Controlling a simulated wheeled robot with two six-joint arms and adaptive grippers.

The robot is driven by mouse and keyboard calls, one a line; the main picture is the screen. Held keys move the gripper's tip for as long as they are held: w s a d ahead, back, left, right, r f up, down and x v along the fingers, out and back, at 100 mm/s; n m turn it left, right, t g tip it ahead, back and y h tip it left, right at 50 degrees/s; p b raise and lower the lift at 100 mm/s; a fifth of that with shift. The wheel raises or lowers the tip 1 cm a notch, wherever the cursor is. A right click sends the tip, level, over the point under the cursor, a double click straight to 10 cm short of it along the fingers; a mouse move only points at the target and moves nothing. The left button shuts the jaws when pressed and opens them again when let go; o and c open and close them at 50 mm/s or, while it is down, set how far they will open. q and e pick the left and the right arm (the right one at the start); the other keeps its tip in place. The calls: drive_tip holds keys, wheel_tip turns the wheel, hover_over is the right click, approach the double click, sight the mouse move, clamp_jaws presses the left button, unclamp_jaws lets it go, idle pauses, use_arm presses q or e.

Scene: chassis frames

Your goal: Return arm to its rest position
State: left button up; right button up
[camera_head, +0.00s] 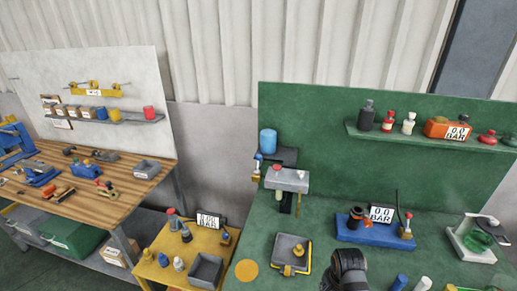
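A dark part of my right arm, seemingly the gripper (347,270), shows at the bottom edge, right of the middle. It is over the front of the green workbench (325,228), in front of the blue block with a gauge. I cannot make out its fingers or whether it holds anything. My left gripper is not in view.
On the green bench stand a grey press (288,180), a grey tray with a yellow fitting (291,252), a blue gauge block (374,232) and a fixture with a green part (478,240). A yellow table (166,275) and wooden workbench (62,205) stand left.

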drive_tip(key=s+d+r+n+t, duration=0.1)
drive_tip(key=s+r+n, duration=0.2)
drive_tip(key=s+n, duration=0.3)
drive_tip(key=s+d+r+n+t, duration=0.1)
drive_tip(key=s+r+n, duration=0.2)
drive_tip(key=s+n, duration=0.35)
wheel_tip(320, 180, down, 33)
drive_tip(key=s+d+g+b, duration=0.1)
drive_tip(key=s+d+b, duration=0.15)
drive_tip(key=b, duration=0.45)
use_arm(q)
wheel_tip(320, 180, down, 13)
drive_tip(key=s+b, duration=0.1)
drive_tip(key=b, duration=0.5)
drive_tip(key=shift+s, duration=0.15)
use_arm(e)
drive_tip(key=s+f, duration=0.9)
drive_tip(key=f, duration=0.2)
drive_tip(key=s+d+f+g, duration=0.1)
drive_tip(key=s+f, duration=0.9)
drive_tip(key=f, duration=0.2)
drive_tip(key=shift+d+m, duration=0.25)
drive_tip(key=shift+m, duration=0.2)
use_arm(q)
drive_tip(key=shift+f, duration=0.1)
use_arm(e)
drive_tip(key=shift+f, duration=0.1)
